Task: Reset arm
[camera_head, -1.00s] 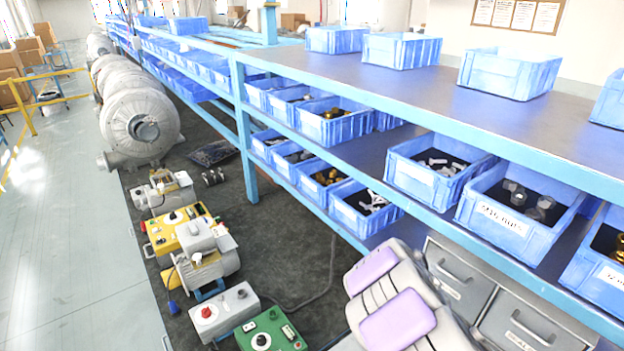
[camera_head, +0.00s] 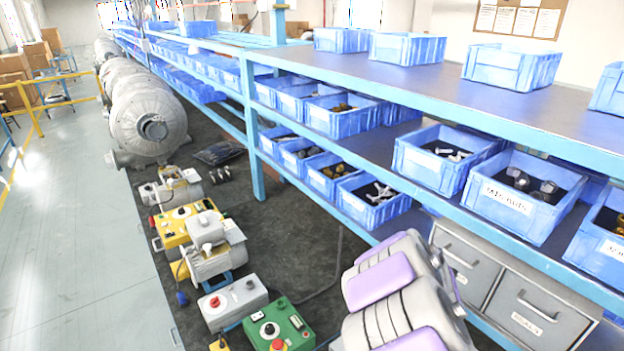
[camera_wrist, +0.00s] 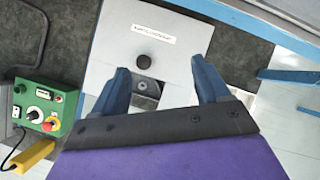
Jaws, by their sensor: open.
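My gripper (camera_wrist: 160,88) shows in the wrist view with its two dark blue fingers spread apart and nothing between them. Beyond the fingers is a light grey panel (camera_wrist: 185,50) with a small label, a round black knob and a square metal fitting. I cannot tell how far the fingers are from it. In the head view my folded grey and purple arm (camera_head: 400,300) is at the bottom, right of centre. The gripper's fingers are not visible there.
Blue bins (camera_head: 520,195) of small parts fill the shelves of a blue-framed rack (camera_head: 255,130). Grey drawers (camera_head: 525,310) are below. A green control box (camera_head: 278,328), a grey box (camera_head: 232,302) and motors (camera_head: 212,250) stand on the dark mat. Pale floor (camera_head: 80,240) is clear at left.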

